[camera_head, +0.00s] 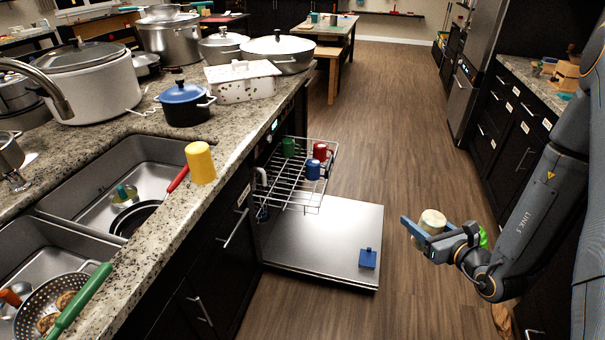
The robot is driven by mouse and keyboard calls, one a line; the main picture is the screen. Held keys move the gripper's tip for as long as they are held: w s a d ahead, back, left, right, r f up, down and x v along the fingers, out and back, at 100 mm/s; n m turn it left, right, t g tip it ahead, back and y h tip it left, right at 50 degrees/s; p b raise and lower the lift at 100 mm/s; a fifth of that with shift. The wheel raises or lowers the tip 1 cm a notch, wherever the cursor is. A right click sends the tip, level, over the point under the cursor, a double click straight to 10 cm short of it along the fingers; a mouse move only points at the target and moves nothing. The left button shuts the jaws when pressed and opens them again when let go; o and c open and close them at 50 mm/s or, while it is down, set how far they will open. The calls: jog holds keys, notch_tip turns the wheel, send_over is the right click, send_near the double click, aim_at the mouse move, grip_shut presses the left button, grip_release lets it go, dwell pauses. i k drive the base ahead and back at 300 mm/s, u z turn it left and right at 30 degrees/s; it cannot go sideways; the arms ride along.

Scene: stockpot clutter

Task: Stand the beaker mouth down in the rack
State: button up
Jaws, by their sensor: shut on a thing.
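My gripper (428,238), at the right of the head view, is shut on a cream beaker (433,219). It holds the beaker in the air, to the right of the dishwasher and apart from the rack. The beaker looks roughly upright; I cannot tell which end is its mouth. The fingers hide its lower part. The wire rack (282,194) is pulled out above the open dishwasher door. A green cup (289,147), a red cup (320,151) and a blue cup (313,169) stand in the rack.
A yellow cup (200,162) stands on the counter edge (215,208), near the sinks. Pots crowd the counter behind it. The open dishwasher door (325,240) carries a blue block (368,258). The rack's front left part looks empty. Floor lies clear between door and gripper.

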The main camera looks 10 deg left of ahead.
aim_at(304, 198)
jog(key=u, duration=0.15)
jog(key=i, duration=1.15)
jog(key=u, duration=0.95)
